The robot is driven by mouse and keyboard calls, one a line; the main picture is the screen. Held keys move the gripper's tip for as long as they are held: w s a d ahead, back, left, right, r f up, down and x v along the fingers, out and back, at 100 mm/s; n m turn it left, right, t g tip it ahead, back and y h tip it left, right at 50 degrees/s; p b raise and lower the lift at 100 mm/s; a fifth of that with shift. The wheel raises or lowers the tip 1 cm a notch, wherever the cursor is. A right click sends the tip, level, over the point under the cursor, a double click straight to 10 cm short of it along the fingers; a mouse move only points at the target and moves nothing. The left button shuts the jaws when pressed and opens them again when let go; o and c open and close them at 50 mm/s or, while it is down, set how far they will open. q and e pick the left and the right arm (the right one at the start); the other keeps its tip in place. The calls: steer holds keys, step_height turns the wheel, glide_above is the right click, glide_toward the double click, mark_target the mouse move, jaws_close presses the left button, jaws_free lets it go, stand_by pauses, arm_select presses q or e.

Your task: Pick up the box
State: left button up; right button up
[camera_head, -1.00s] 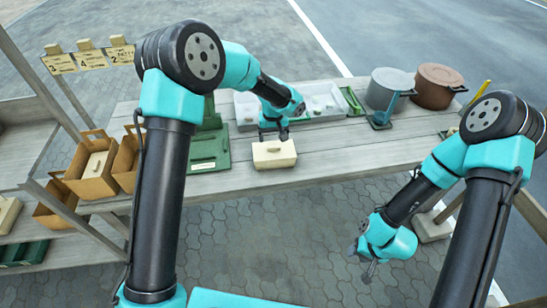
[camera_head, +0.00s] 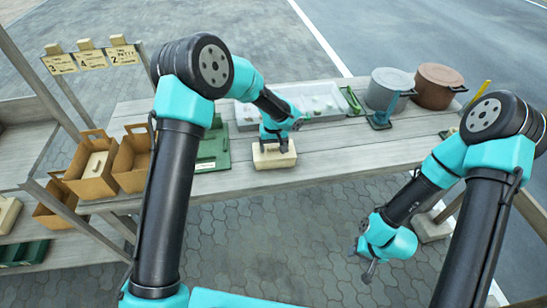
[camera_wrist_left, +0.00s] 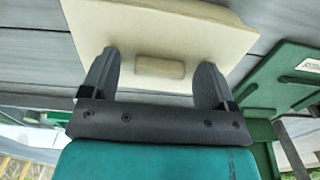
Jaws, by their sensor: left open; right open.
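The cream box (camera_head: 275,160) sits on the grey plank table near its front edge, with a small raised handle on its lid. In the left wrist view the box (camera_wrist_left: 160,25) fills the upper middle, and its handle (camera_wrist_left: 159,67) lies between my two fingers. My left gripper (camera_head: 272,147) is open, right over the box; in the left wrist view its fingers (camera_wrist_left: 155,85) stand on either side of the handle, with gaps to it. Whether the fingertips touch the lid cannot be told. My right gripper (camera_head: 364,264) is open and empty, low at the right, away from the box.
A green case (camera_head: 212,150) stands left of the box. A white tray (camera_head: 245,117) is behind my left arm. Grey (camera_head: 386,90) and brown (camera_head: 437,88) pots stand at the back right. Cardboard boxes (camera_head: 130,160) are at the left. The table right of the box is clear.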

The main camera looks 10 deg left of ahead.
stand_by(0.3)
arm_select(q)
steer(key=c, duration=1.3)
steer(key=shift+r, duration=0.5)
step_height(320, 180, up, 3)
steer(key=shift+f, duration=0.1)
steer(key=s+d, duration=0.1)
steer(key=s, duration=0.9)
steer(key=s+d+r, duration=0.1)
steer(key=s, duration=0.4)
steer(key=shift+s+d+r, duration=0.1)
steer(key=shift+s+d, duration=0.25)
steer(key=shift+s, duration=0.05)
